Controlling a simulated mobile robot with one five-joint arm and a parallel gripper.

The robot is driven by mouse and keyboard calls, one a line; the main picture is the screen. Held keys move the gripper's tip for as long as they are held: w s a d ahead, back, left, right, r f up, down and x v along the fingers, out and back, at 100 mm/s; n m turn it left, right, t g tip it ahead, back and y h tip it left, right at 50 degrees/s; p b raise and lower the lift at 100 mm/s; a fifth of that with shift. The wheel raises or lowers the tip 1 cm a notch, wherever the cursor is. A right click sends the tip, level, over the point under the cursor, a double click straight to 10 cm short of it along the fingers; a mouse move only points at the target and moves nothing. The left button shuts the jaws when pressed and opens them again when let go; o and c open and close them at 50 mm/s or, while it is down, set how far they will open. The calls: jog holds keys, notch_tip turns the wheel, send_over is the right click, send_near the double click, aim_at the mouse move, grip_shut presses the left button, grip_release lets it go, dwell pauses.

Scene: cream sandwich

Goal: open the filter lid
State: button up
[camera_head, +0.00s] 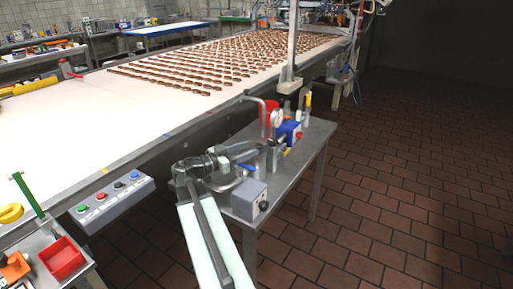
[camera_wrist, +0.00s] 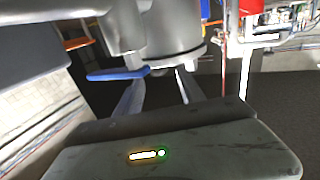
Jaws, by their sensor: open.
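In the wrist view, a grey metal cylindrical housing (camera_wrist: 172,28), which looks like the filter, hangs at the top with a rimmed lower edge. A blue lever (camera_wrist: 118,74) sticks out to the left below it. My gripper (camera_wrist: 161,80) is open, its two fingers apart and pointing toward the housing's underside, with nothing seen between them. In the head view my gripper (camera_head: 258,149) reaches to the equipment on the small metal table. My arm and gripper partly hide the filter there; I cannot make out which part is its lid.
The metal table (camera_head: 303,160) also carries a grey box (camera_head: 249,200), a blue unit (camera_head: 290,131) and a round gauge (camera_head: 277,118). The long conveyor (camera_head: 110,110) with rows of brown pieces runs behind on the left. Tiled floor (camera_head: 400,200) is clear on the right.

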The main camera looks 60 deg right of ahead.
aim_at(259, 144)
jog(key=x, duration=0.5)
jog(key=shift+s+d, duration=0.15)
grip_shut()
dwell(1.1)
jog(key=shift+d, duration=0.15)
jog(key=shift+s, duration=0.15)
